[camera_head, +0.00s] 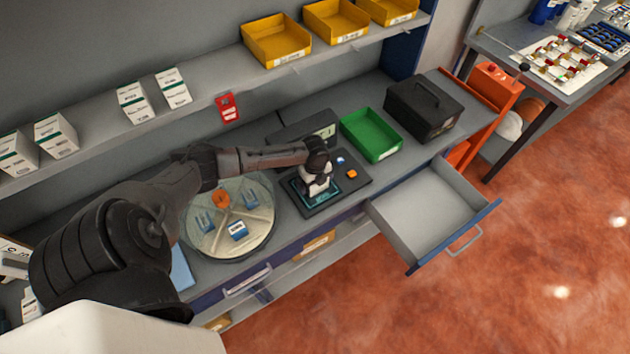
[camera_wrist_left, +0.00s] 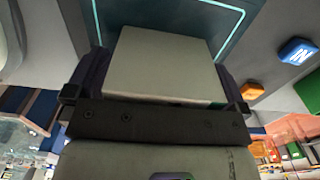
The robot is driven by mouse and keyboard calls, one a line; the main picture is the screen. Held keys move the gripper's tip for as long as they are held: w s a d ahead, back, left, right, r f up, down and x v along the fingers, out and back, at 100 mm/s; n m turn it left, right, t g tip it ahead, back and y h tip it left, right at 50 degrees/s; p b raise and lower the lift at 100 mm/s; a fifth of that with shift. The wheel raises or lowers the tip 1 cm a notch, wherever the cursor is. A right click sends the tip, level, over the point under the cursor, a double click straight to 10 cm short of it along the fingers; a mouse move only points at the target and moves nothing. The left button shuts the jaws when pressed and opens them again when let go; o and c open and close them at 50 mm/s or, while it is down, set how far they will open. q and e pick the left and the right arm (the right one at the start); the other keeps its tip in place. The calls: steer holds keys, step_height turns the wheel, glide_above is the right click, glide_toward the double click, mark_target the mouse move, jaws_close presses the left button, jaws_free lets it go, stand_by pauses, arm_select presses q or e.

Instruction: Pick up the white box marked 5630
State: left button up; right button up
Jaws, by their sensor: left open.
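A white box (camera_head: 318,187) stands on a dark square pad with a lit cyan outline, under my left gripper (camera_head: 318,170). In the left wrist view the white box (camera_wrist_left: 165,62) fills the space between the two dark fingers, which are open, one on each side of it. Any gap between fingers and box is too small to tell. No number can be read on this box. Other white boxes with green stripes (camera_head: 56,135) (camera_head: 136,102) stand on the shelf at upper left; their marks are too small to read. My right gripper is not in view.
A round turntable (camera_head: 255,238) with blue-and-white packs lies left of the pad. A green tray (camera_head: 371,135) and a black case (camera_head: 424,108) stand to the right. An empty drawer (camera_head: 425,205) is pulled out in front. Yellow bins (camera_head: 276,40) line the shelf above.

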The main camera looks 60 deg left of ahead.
arm_select(q)
steer(key=shift+c, duration=0.4)
steer(key=c, duration=1)
steer(key=shift+o, duration=0.2)
steer(key=shift+r, duration=0.1)
